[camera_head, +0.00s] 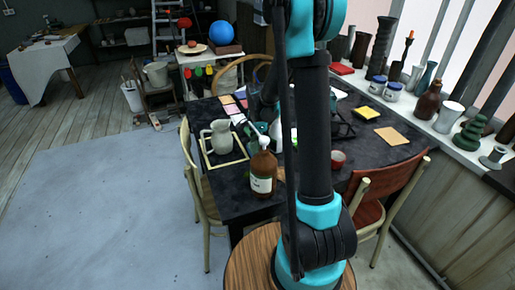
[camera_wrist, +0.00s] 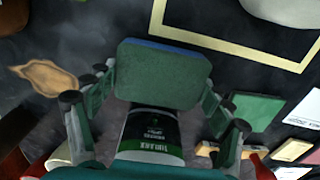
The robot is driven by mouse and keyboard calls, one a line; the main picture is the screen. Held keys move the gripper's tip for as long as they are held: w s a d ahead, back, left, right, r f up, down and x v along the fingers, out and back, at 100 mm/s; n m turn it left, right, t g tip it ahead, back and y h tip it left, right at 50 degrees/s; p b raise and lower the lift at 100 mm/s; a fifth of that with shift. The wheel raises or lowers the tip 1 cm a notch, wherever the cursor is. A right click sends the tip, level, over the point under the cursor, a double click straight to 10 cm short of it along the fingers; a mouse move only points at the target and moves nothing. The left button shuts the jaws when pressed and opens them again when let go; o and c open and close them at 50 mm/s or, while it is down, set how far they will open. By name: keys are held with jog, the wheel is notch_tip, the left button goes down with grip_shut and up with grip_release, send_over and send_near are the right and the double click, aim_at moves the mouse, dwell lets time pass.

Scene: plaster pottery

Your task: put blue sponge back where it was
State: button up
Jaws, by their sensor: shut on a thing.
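In the wrist view, the blue sponge (camera_wrist: 162,74) sits between the fingers of my gripper (camera_wrist: 160,92). Its broad green face is toward the camera, and a blue layer shows along its far edge. The fingers are shut on its two sides. A dark container with a green and white label (camera_wrist: 150,135) shows just behind the sponge in the picture, partly covered by it. In the head view, my arm hides most of the gripper, and I cannot make out the sponge there.
The dark table (camera_head: 235,195) holds a pale jug (camera_head: 219,137), a pale yellow frame (camera_head: 211,164), a brown pump bottle (camera_head: 263,174) and a red bowl (camera_head: 338,159). A green block (camera_wrist: 257,111) lies right of the gripper. Chairs stand beside the table; the windowsill is crowded.

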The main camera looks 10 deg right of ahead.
aim_at(258, 147)
jog(key=shift+f, duration=0.1)
jog(key=o, duration=1.3)
notch_tip(258, 147, up, 12)
